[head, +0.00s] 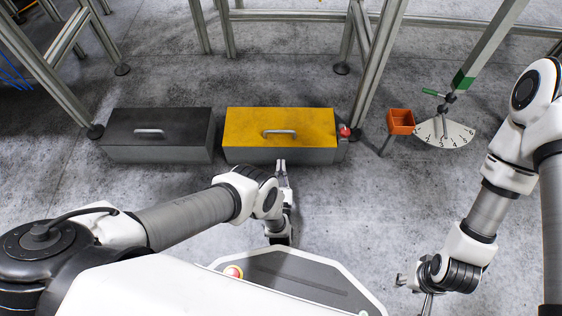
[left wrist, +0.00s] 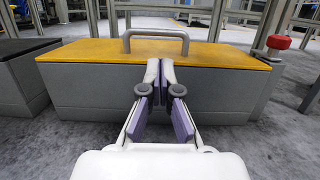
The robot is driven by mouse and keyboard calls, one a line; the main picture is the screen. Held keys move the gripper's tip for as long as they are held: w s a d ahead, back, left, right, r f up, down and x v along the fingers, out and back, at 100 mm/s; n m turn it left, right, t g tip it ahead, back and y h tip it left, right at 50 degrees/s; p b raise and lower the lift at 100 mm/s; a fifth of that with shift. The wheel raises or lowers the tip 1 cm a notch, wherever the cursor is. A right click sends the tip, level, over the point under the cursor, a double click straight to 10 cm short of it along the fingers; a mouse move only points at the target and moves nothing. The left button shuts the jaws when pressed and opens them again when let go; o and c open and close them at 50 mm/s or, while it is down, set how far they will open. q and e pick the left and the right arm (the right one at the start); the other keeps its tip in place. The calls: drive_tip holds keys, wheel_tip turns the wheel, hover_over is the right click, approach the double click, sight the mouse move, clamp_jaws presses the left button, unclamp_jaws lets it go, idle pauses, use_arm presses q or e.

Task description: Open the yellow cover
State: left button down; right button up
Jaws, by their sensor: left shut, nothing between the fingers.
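The yellow cover (head: 300,122) lies flat on a grey box (head: 268,156) on the floor; it looks closed. A grey handle (head: 279,133) stands on the cover; the handle also shows at the top of the left wrist view (left wrist: 156,36). My left gripper (head: 281,163) is in front of the box, just below the cover's near edge. In the left wrist view the left gripper's fingertips (left wrist: 161,62) are together and empty, pointing at the box front below the handle. My right gripper (head: 414,290) is low at the right, far from the box; its fingers are too small to judge.
A dark-covered box (head: 158,124) with a handle stands to the left. A red button (head: 345,131) sits at the yellow box's right end. An orange bin (head: 401,121) and a numbered white dial (head: 445,132) are further right. Metal frame legs (head: 362,70) stand behind.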

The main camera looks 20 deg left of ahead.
sight(281, 145)
use_arm(q)
drive_tip(key=b+x, duration=0.1)
drive_tip(key=x, duration=0.1)
drive_tip(key=f+b+x, duration=0.1)
drive_tip(key=x, duration=0.2)
drive_tip(key=b+x, duration=0.2)
drive_tip(key=x, duration=0.1)
drive_tip(key=shift+w+a+f, duration=0.15)
drive_tip(key=shift+w+f, duration=0.05)
drive_tip(key=shift+w+a+r, duration=0.1)
drive_tip(key=shift+w+r, duration=0.1)
drive_tip(key=shift+w, duration=0.15)
use_arm(e)
wheel_tip(281, 145, down, 5)
drive_tip(key=shift+w+r, duration=0.1)
use_arm(q)
drive_tip(key=shift+r, duration=0.1)
